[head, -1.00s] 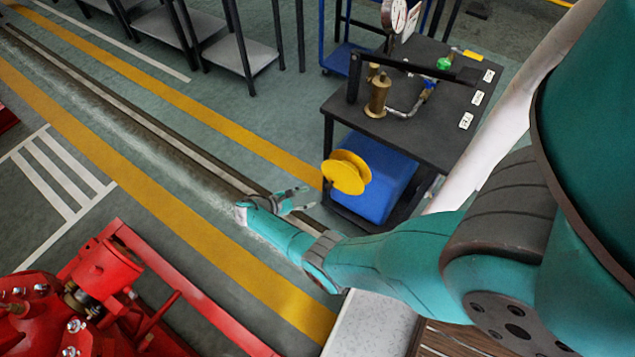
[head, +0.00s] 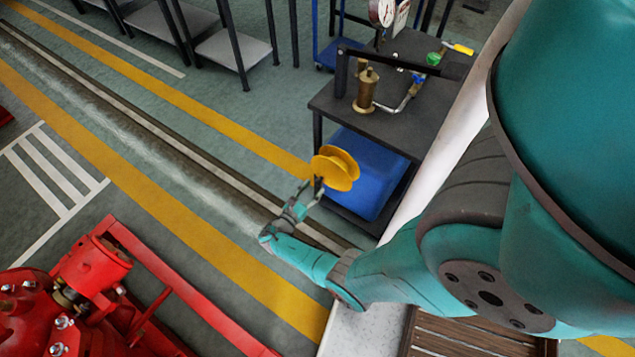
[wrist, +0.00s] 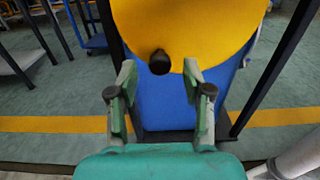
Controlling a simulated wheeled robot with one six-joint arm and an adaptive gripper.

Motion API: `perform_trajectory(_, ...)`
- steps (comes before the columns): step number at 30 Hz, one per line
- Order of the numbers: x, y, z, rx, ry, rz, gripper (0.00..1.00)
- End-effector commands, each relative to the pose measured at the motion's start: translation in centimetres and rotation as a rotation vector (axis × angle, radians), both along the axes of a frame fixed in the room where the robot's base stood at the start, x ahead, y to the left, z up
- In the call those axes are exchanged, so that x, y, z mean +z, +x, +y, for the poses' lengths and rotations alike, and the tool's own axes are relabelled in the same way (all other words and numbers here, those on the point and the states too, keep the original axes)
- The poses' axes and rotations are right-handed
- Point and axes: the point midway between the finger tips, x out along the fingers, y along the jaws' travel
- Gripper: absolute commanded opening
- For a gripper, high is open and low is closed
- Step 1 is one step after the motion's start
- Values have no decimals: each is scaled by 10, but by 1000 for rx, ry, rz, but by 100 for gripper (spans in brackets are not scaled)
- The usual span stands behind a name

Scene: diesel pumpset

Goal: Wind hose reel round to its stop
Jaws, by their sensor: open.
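The yellow hose reel (head: 336,168) is mounted at the front of the dark bench, facing my arm. In the wrist view the reel (wrist: 190,25) fills the top middle, and a black crank knob (wrist: 159,62) sticks out near its lower rim. My gripper (head: 316,185) is at the reel's lower edge in the head view. In the wrist view my gripper (wrist: 160,80) is open, with one finger on each side just below the knob. I cannot tell whether either finger touches the knob.
A blue tank (head: 368,178) sits under the dark bench (head: 420,120), behind the reel. A brass fitting (head: 367,92) and a gauge (head: 383,12) are on top. Red machinery (head: 95,280) stands at lower left. The striped floor between is clear.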

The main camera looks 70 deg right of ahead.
Motion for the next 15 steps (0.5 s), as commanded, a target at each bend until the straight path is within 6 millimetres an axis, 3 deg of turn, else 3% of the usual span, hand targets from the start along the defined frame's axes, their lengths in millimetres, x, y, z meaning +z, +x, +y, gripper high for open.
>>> perform_trajectory(6,0,-6,-25,-2,0,-1,50)
perform_trajectory(15,0,-8,-34,1,1,-1,50)
